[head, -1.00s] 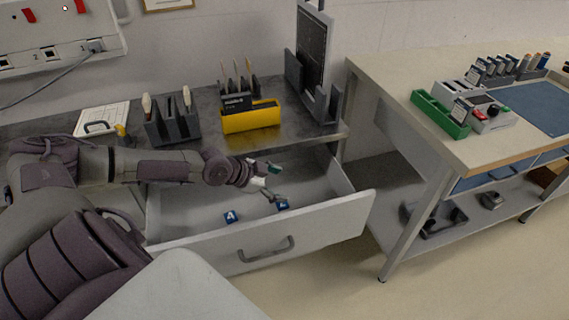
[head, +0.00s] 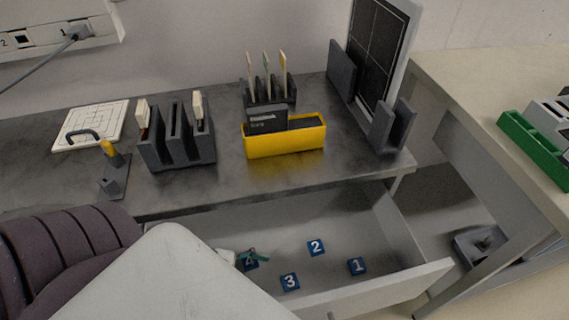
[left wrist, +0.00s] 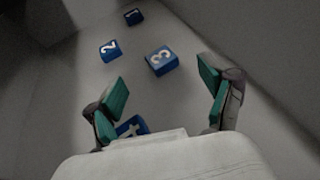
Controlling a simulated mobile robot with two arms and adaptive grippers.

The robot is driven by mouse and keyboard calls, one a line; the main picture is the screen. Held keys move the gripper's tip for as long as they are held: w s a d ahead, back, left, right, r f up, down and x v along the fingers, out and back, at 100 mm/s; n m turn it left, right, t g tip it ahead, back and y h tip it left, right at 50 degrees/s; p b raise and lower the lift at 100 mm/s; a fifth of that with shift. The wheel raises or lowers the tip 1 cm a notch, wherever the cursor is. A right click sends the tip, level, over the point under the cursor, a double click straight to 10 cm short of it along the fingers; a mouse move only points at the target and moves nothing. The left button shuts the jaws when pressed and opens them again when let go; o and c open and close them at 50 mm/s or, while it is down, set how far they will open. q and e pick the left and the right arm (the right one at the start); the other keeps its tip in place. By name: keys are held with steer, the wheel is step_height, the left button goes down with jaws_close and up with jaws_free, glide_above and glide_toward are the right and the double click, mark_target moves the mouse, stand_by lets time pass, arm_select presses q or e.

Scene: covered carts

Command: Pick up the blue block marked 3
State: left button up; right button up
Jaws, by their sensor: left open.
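The blue block marked 3 (head: 290,282) lies face up on the floor of the open drawer (head: 411,284), near its front. In the left wrist view block 3 (left wrist: 161,60) lies beyond my fingertips, roughly centred between them. My left gripper (left wrist: 164,90) is open and empty, with its green-padded fingers spread. The blue block marked 4 (left wrist: 132,127) lies by the left finger, partly hidden. My right gripper is not in view.
The block marked 2 (head: 316,247) and the block marked 1 (head: 357,266) lie farther right in the drawer. The drawer walls surround them. Above is a worktop with a yellow bin (head: 286,140), a dark rack (head: 177,140) and an upright panel (head: 380,60).

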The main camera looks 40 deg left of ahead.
mark_target(289, 281)
arm_select(q)
steer(key=shift+x, duration=0.95)
steer(key=shift+w+d+f, duration=0.15)
steer(key=shift+d, duration=0.2)
steer(key=x, duration=0.3)
steer(key=shift+w+f+b, duration=0.15)
steer(key=shift+f+b, duration=0.05)
steer(key=shift+b, duration=0.15)
steer(key=shift+w+d+f, duration=0.2)
steer(key=shift+w+d, duration=0.05)
steer(key=shift+d, duration=0.15)
steer(key=c, duration=1.2)
steer(key=shift+c, duration=0.2)
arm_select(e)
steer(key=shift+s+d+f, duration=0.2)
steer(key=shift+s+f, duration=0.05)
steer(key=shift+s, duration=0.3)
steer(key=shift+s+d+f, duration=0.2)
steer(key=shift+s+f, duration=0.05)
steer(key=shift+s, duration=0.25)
arm_select(q)
steer(key=shift+r, duration=0.1)
